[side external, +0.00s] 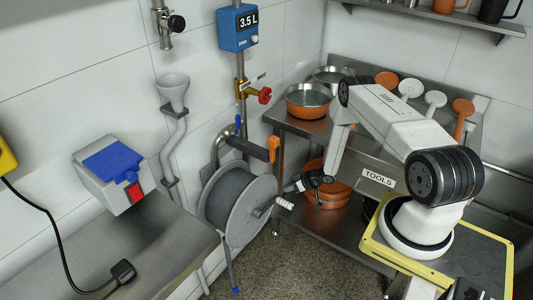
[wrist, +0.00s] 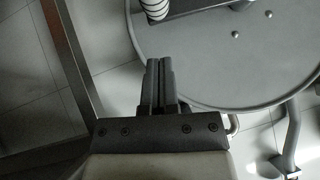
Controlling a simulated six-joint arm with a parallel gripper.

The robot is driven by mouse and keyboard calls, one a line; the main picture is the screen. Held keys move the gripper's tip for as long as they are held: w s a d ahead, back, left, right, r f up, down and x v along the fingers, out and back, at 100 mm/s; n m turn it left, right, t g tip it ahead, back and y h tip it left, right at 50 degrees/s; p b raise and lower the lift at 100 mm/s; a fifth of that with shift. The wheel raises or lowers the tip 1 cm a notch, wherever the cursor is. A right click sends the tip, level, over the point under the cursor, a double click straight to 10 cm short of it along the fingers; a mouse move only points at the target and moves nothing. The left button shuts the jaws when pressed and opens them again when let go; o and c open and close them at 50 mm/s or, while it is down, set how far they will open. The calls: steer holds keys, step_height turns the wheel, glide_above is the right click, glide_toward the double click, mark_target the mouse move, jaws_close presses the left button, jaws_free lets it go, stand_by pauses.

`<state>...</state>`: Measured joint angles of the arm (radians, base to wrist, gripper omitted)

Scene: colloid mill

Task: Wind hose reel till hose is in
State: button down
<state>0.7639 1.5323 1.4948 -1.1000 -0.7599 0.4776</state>
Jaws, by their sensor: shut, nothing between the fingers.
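The grey hose reel (side external: 238,205) is mounted at the wall, with grey hose wound between its flanges. A length of hose (side external: 231,265) hangs below it and ends in a blue tip (side external: 236,290) near the floor. The white crank handle (side external: 285,203) sticks out from the reel's front. In the wrist view the reel's flat flange (wrist: 225,55) fills the upper right, and the ribbed white handle (wrist: 153,9) shows at the top edge. My gripper (wrist: 158,62) is shut and empty, apart from the handle; in the side view it (side external: 287,189) is beside the reel's right edge.
A steel bench (side external: 165,250) stands left of the reel. A steel table (side external: 320,125) with orange pots (side external: 308,101) is behind my arm, with more pots on its lower shelf. An orange-handled valve (side external: 273,149) juts out above the reel.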

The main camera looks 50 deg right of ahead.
mark_target(282, 199)
steer(key=shift+s+a+f, duration=0.1)
steer(key=shift+a+f, duration=0.15)
steer(key=shift+f, duration=0.65)
steer(key=shift+a+f, duration=0.2)
steer(key=shift+f, duration=0.7)
steer(key=shift+d+f, duration=0.15)
steer(key=shift+f, duration=0.4)
steer(key=a+f+y, duration=0.1)
steer(key=a+f, duration=0.6)
steer(key=f, duration=0.5)
steer(key=shift+f+m, duration=0.3)
steer(key=shift+f, duration=0.1)
steer(key=shift+d, duration=0.1)
